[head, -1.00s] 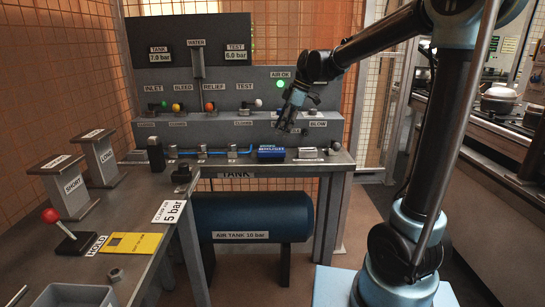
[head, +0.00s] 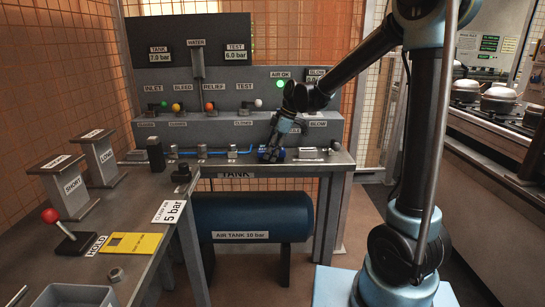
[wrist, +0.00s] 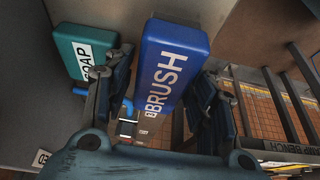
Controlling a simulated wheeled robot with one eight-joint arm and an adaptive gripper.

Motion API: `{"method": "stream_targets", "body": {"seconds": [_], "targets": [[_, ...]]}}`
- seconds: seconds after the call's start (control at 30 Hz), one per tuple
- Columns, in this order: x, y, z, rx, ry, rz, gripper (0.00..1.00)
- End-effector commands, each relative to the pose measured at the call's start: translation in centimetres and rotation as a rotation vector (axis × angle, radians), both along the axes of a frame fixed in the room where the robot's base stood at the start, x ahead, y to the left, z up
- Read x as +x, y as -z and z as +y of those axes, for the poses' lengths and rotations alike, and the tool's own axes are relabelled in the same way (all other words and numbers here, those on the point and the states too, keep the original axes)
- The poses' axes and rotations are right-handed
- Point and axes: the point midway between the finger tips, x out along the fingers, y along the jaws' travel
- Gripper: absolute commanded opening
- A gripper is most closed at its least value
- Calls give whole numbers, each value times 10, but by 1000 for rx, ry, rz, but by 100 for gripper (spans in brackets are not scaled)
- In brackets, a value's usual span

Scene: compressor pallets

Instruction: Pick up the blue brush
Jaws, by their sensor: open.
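The blue brush (wrist: 172,55) is a blue block with white lettering "BRUSH". In the wrist view it lies between the two spread fingers of my gripper (wrist: 160,95), with a gap to the right finger. My gripper is open, and I cannot tell whether either finger touches the brush. In the head view my gripper (head: 271,153) is down at the bench top, and its fingers hide most of the brush.
A teal block marked "SOAP" (wrist: 82,50) stands close to the left of the brush in the wrist view. The grey valve panel (head: 220,127) rises behind. A grey metal piece (head: 311,154) lies to the right, and the bench edge is just in front.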

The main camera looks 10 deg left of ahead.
Motion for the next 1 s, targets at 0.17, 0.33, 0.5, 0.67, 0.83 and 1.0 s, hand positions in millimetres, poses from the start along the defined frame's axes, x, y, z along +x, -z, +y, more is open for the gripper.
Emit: {"method": "stream_targets", "body": {"seconds": [0.17, 0.33, 0.5, 0.67, 0.83, 1.0], "targets": [[0, 1, 0, 0, 0, 0, 52], [0, 1, 0, 0, 0, 0, 52], [0, 2, 0, 0, 0, 0, 52], [0, 4, 0, 0, 0, 0, 52], [0, 5, 0, 0, 0, 0, 36], [0, 5, 0, 0, 0, 1, 15]]}}
